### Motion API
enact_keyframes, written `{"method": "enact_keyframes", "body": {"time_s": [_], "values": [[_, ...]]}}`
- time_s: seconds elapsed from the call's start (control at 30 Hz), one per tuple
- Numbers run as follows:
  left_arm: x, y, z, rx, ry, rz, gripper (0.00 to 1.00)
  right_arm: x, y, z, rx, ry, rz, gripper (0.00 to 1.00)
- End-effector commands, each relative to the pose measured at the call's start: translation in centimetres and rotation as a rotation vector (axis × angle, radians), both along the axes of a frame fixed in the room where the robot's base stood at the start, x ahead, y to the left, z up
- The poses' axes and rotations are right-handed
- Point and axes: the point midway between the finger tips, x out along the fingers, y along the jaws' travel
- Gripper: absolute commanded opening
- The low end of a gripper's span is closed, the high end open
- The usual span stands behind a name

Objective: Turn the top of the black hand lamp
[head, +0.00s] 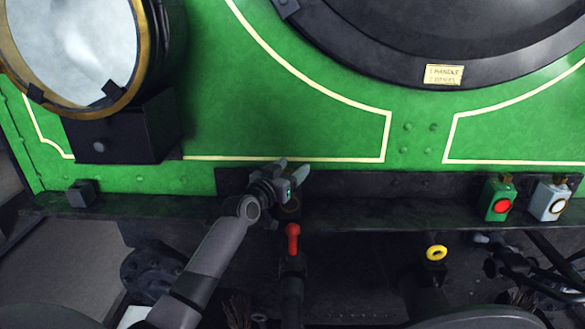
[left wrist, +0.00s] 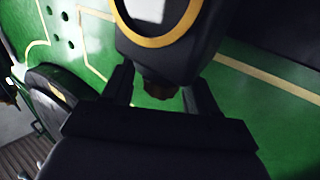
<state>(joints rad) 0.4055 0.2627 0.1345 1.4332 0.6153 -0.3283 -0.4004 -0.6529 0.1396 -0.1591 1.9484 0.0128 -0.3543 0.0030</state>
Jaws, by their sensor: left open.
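The black hand lamp (left wrist: 185,62) fills the upper middle of the left wrist view, with a gold ring round its pale lens. Its brown top (left wrist: 160,90) lies between the two fingers of my left gripper (left wrist: 162,92); I cannot tell whether they touch it. In the head view my left gripper (head: 292,170) is open over the dark shelf below the green front, and it hides most or all of the lamp. My right gripper is in neither view.
A green lamp with a red lens (head: 500,198) and a white lamp (head: 550,200) stand on the shelf at right. A red-handled valve (head: 292,238) is just below my left gripper. A big headlamp (head: 150,60) juts out at upper left.

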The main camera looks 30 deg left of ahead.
Motion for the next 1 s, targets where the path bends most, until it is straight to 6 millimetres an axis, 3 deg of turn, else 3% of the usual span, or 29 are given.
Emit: {"method": "enact_keyframes", "body": {"time_s": [0.47,0.63,1.0], "values": [[0.9,0.1,0.0,0.002,0.001,0.001,0.58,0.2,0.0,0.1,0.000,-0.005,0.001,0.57],[0.9,0.1,0.0,0.002,0.001,0.001,0.07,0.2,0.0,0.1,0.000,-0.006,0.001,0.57],[0.9,0.1,-0.2,0.004,-0.001,-0.019,0.07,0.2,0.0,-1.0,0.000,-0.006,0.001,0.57]]}}
